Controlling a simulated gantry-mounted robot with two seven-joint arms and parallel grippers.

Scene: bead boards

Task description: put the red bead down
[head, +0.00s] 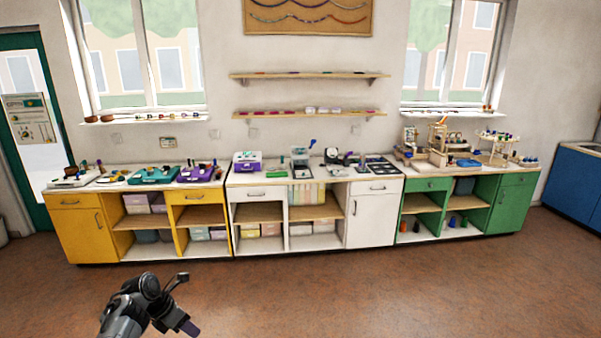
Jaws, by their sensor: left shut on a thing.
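My left gripper (182,303) is low in the head view, left of centre, over the brown floor and well in front of the counters. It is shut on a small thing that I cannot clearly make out. A dark purple piece (193,328) shows at its lower end, and I cannot tell whether this is the held thing or part of the gripper. I cannot pick out a red bead for sure, neither at the gripper nor among the small items on the counters. My right gripper is not in view.
A yellow counter (77,232) with bead boards, a white counter (372,220) and a green counter (516,205) with wooden racks line the wall. Two shelves (308,75) hang above. A blue cabinet (572,185) stands far right. The floor (380,290) between is clear.

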